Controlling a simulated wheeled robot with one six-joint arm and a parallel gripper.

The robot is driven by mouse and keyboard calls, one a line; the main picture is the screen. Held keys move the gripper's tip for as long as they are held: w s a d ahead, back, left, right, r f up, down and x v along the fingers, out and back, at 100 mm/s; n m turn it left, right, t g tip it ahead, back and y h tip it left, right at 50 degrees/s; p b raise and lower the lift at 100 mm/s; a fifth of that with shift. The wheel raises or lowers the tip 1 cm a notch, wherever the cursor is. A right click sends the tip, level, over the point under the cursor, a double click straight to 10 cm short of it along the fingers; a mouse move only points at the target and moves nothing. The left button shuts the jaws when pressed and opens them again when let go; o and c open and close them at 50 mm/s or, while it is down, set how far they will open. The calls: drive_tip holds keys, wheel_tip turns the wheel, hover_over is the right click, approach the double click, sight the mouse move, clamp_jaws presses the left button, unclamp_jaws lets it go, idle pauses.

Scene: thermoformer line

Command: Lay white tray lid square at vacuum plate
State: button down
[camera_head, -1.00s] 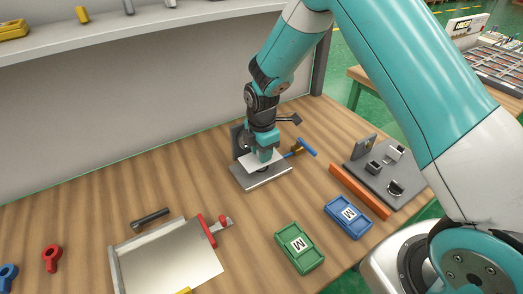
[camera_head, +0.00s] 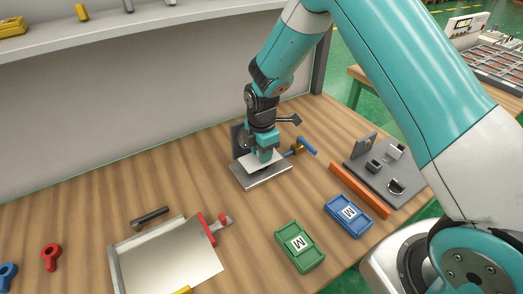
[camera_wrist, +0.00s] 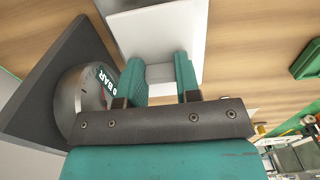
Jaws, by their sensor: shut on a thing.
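The white tray lid (camera_head: 250,163) is over the grey vacuum plate (camera_head: 264,180) at the middle of the bench. My gripper (camera_head: 263,157) points down and is shut on the lid. In the wrist view the lid (camera_wrist: 162,32) runs up from between the two teal fingers (camera_wrist: 160,78). The lid looks roughly level in the head view. I cannot tell whether its underside touches the plate. A dark upright panel (camera_wrist: 45,85) with a round gauge (camera_wrist: 85,98) marked "0 BAR" stands close beside my gripper.
A blue-handled valve (camera_head: 305,146) sits right of the plate. A blue tray (camera_head: 348,216), a green tray (camera_head: 299,246) and a grey fixture board (camera_head: 385,172) lie to the right and front. A metal tray (camera_head: 165,262) is front left. Bare wood lies left of the plate.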

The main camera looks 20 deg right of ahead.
drive_tip(key=shift+f+b, duration=0.7)
drive_tip(key=shift+f, duration=0.55)
drive_tip(key=c, duration=0.7)
unclamp_jaws()
drive_tip(key=shift+c, duration=0.2)
drive_tip(key=shift+r, duration=0.1)
wheel_tip(320, 180, up, 17)
drive_tip(key=b, duration=0.1)
drive_tip(key=shift+r, duration=0.2)
